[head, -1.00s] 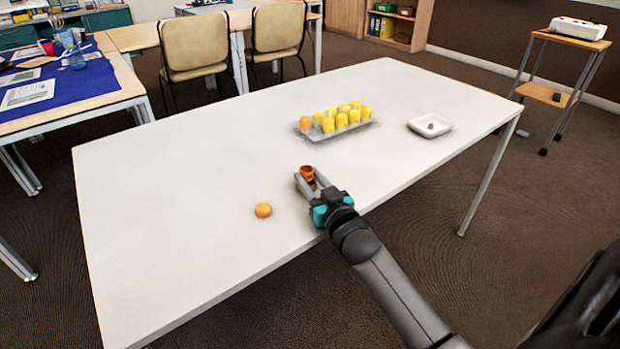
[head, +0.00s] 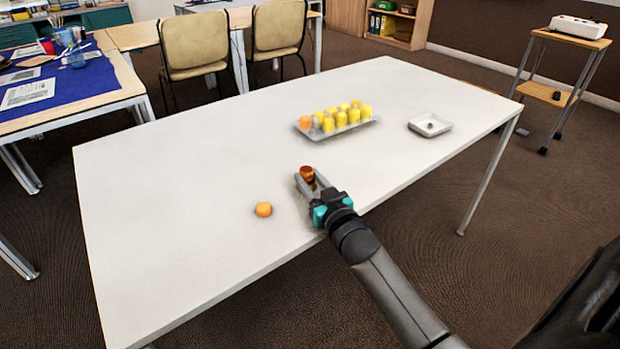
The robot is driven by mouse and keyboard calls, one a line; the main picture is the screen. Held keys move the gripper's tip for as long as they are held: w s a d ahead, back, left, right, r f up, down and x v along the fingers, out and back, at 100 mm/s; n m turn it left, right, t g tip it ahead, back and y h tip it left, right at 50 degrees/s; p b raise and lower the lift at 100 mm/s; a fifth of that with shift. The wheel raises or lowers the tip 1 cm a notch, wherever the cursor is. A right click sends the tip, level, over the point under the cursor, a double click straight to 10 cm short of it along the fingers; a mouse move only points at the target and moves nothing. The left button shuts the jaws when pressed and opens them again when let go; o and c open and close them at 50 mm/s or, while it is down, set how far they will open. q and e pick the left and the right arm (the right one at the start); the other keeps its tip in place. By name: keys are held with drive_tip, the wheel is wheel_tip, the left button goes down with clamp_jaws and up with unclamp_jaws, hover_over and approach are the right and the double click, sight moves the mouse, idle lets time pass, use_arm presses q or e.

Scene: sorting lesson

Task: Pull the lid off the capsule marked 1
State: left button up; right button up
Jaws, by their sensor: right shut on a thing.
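My right gripper (head: 308,184) is near the table's front edge, its fingers shut on a small orange-brown capsule (head: 307,172). The capsule is upright between the fingertips, and its top looks dark; I cannot tell how deep it is open. A rounded orange piece (head: 263,209), like a capsule lid, lies alone on the white table to the left of the gripper. A grey tray (head: 352,131) farther back holds several yellow capsules (head: 341,119) and one orange one (head: 305,122) at its left end. No number marks are readable. My left gripper is not in view.
A square white dish (head: 446,128) with a small dark thing (head: 431,125) in it stands to the right of the tray. The rest of the white table (head: 180,180) is clear. Chairs and another table stand beyond it.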

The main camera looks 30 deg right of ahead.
drive_tip(key=shift+f, duration=0.15)
drive_tip(key=o, duration=1.1)
drive_tip(key=shift+c, duration=0.2)
drive_tip(key=shift+s+a+r+p, duration=0.1)
drive_tip(key=shift+s+r+p, duration=0.4)
drive_tip(key=shift+s+p, duration=0.4)
drive_tip(key=shift+s+a+r+p, duration=0.1)
drive_tip(key=shift+s+r+p, duration=0.55)
drive_tip(key=shift+p, duration=0.3)
drive_tip(key=shift+s+a+r+p, duration=0.1)
drive_tip(key=shift+s+r+p, duration=0.3)
drive_tip(key=shift+s+p, duration=0.5)
